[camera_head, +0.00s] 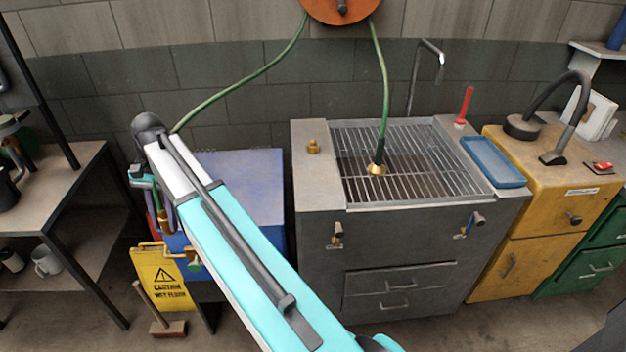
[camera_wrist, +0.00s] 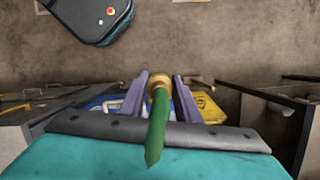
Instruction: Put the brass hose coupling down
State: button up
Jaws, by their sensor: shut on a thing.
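In the wrist view, my gripper (camera_wrist: 160,80) has its two purple fingers shut on the brass hose coupling (camera_wrist: 158,81), one finger on each side. A green hose (camera_wrist: 158,120) runs from the coupling back toward the camera. A green hose (camera_head: 240,88) comes down from the orange reel (camera_head: 340,8) and passes behind my arm.
A second hose ends in a brass fitting (camera_head: 377,169) on the sink grate (camera_head: 415,185). A small brass piece (camera_head: 313,146) stands on the sink's left ledge. A blue tray (camera_head: 493,161) lies at its right. A yellow wet-floor sign (camera_head: 163,280) and a shelf (camera_head: 50,190) are near my gripper.

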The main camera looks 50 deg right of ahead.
jog(key=shift+a, duration=0.15)
jog(key=s+d+m+t, duration=0.2)
jog(key=s+d+m, duration=0.35)
jog(key=d, duration=0.75)
jog(key=s+d+m+t, duration=0.1)
jog(key=s+d+m, duration=0.45)
jog(key=d, duration=0.65)
jog(key=s+d+r+m+t+h, duration=0.1)
jog(key=s+d+m+t, duration=0.1)
jog(key=s+d+m, duration=0.9)
jog(key=s+d, duration=0.6)
jog(key=s, duration=0.1)
jog(key=shift+d+h, duration=0.35)
jog(key=shift+h, duration=0.05)
jog(key=shift+s, duration=0.1)
jog(key=shift+b, duration=0.35)
